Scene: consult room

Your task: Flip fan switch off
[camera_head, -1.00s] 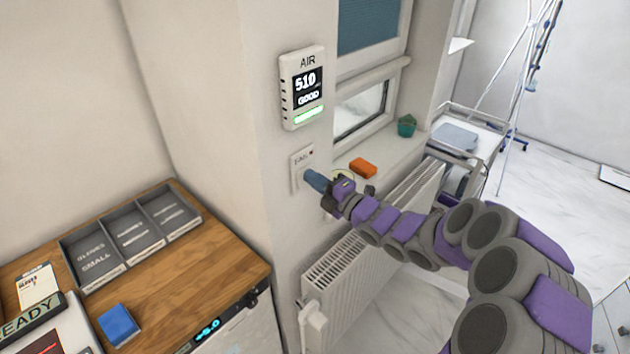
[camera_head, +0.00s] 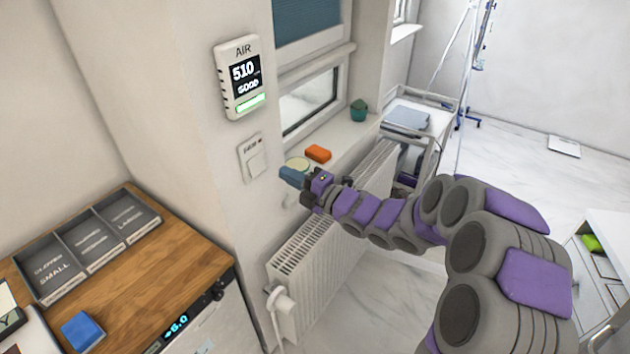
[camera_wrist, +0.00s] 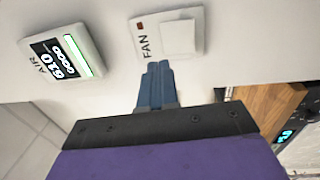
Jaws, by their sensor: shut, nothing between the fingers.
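The fan switch (camera_head: 253,157) is a white plate with a rocker on the wall, below the air monitor. In the wrist view the fan switch (camera_wrist: 168,35) shows the label FAN, a small dark red mark and a white rocker. My gripper (camera_head: 284,174) has blue fingers and is shut and empty. In the head view it is to the right of and a little below the switch, apart from it. In the wrist view my gripper (camera_wrist: 157,66) points toward the label side of the plate. The rocker is not covered by the fingers.
An orange block (camera_head: 318,153) and a green pot (camera_head: 358,110) are on the windowsill, above a radiator (camera_head: 318,257). A wooden counter (camera_head: 178,270) holds a grey tray (camera_head: 125,247) and a blue block (camera_head: 82,331). A trolley stands behind.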

